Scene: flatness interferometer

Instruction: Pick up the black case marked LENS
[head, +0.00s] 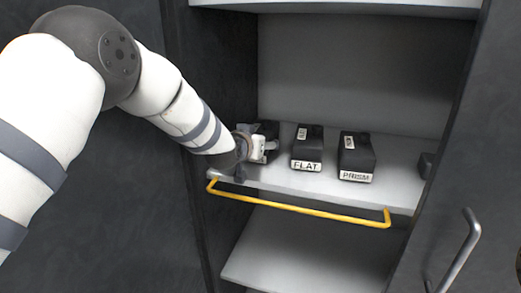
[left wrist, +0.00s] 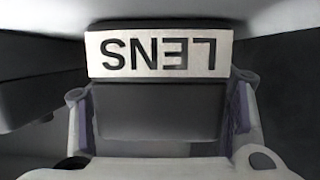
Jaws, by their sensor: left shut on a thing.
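The black case marked LENS (left wrist: 160,102) fills the middle of the left wrist view, its white label upside down and facing the camera. My left gripper (left wrist: 163,118) has a finger on each side of the case and is shut on it. In the head view my left gripper (head: 262,150) reaches into the cabinet at the left end of the shelf. The case there is mostly hidden behind the gripper, with a dark part (head: 268,129) showing. I cannot tell whether it rests on the shelf or is lifted. My right gripper is not in view.
Black cases marked FLAT (head: 307,148) and PRISM (head: 356,158) stand to the right on the same grey shelf (head: 398,160). A yellow rail (head: 300,207) runs along the shelf's front. The cabinet's dark side wall is close on the left. A lower shelf (head: 300,255) looks empty.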

